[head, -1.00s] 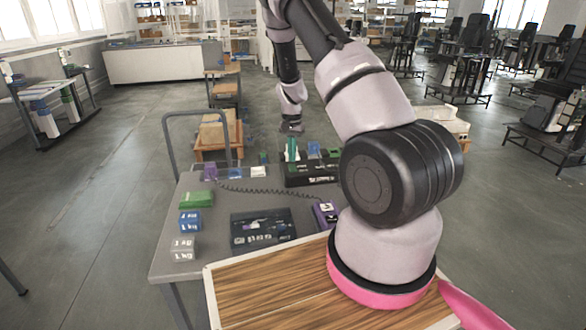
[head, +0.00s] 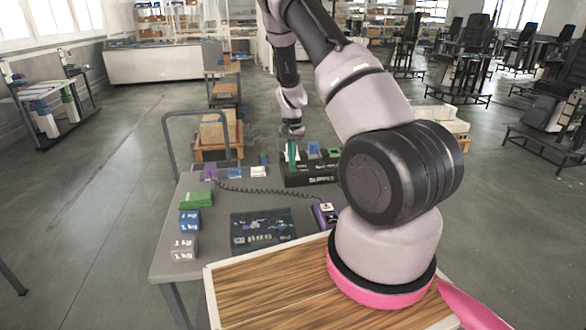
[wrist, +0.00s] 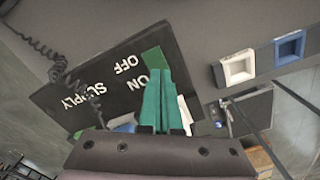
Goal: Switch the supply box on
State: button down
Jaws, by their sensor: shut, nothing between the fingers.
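The supply box (head: 318,181) is a black box marked SUPPLY at the back right of the grey table. In the wrist view the supply box (wrist: 107,50) shows the words SUPPLY, OFF and ON turned over. A green piece (wrist: 153,58), apparently its switch, lies beside the words ON and OFF. My gripper (head: 292,166) has teal fingers pointing down at the box. In the wrist view my gripper (wrist: 158,76) is shut and empty, its tips at or just above the green piece. I cannot tell whether they touch, and the fingers hide part of the switch.
A coiled black cable (head: 255,191) runs over the table to the box. A dark panel (head: 263,229), a purple device (head: 326,214) and weights (head: 184,247) lie nearer.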

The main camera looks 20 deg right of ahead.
jog(key=shift+f, duration=0.25)
jog(key=shift+r, duration=3.55)
